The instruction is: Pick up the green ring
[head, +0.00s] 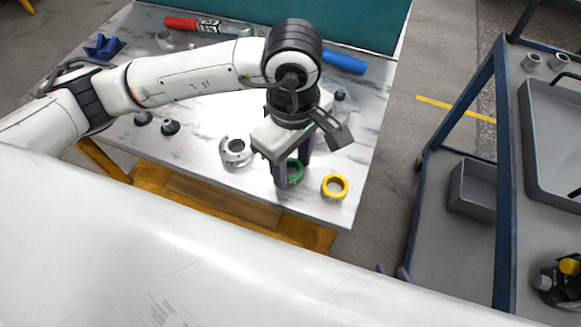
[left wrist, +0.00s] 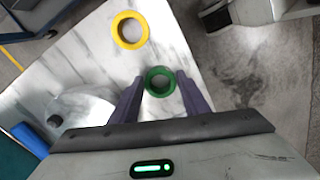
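The green ring (head: 295,170) lies on the white marbled table near its front right corner, partly hidden by my left gripper in the head view. My left gripper (head: 288,174) points down over it, with its fingers apart. In the left wrist view the green ring (left wrist: 160,69) sits between the two purple fingertips (left wrist: 159,78), with a narrow gap showing on each side. The fingers are not closed on it. My right gripper (head: 394,272) shows only two purple fingertips, apart and empty, beyond the white surface in the foreground.
A yellow ring (head: 335,187) lies close to the right of the green ring. A silver-white ring part (head: 236,151) lies to the left. Small dark parts (head: 170,127) lie farther left. A blue-framed cart (head: 505,150) stands right of the table, across a floor gap.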

